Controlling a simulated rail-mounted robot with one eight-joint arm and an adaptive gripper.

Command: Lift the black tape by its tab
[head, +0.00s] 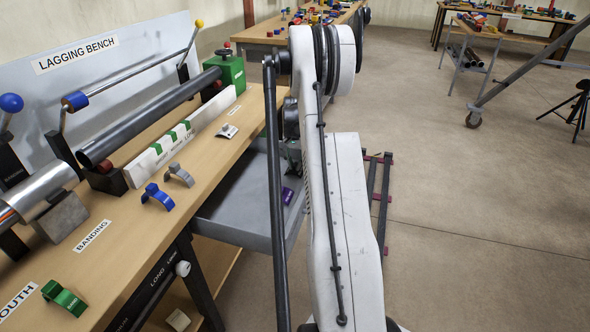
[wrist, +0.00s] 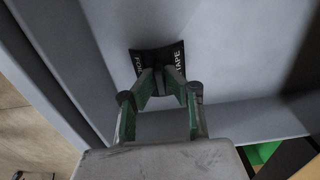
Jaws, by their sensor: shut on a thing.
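The black tape (wrist: 157,56) is a dark, curved piece with white lettering, "TAPE" at its right end. It shows in the wrist view against a grey tray surface. My gripper (wrist: 162,77), with green-padded fingers, is shut on the tape's tab, a narrow upright part between the fingertips. I cannot tell whether the tape touches the surface below. In the head view my own arm hides the gripper and the tape is not visible.
The grey tray (head: 235,213) sits beside the wooden lagging bench (head: 130,235). On the bench are a dark pipe (head: 150,118), a blue clip (head: 157,196), a grey clip (head: 179,175) and a green clip (head: 64,298). Open floor (head: 460,200) lies to the right.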

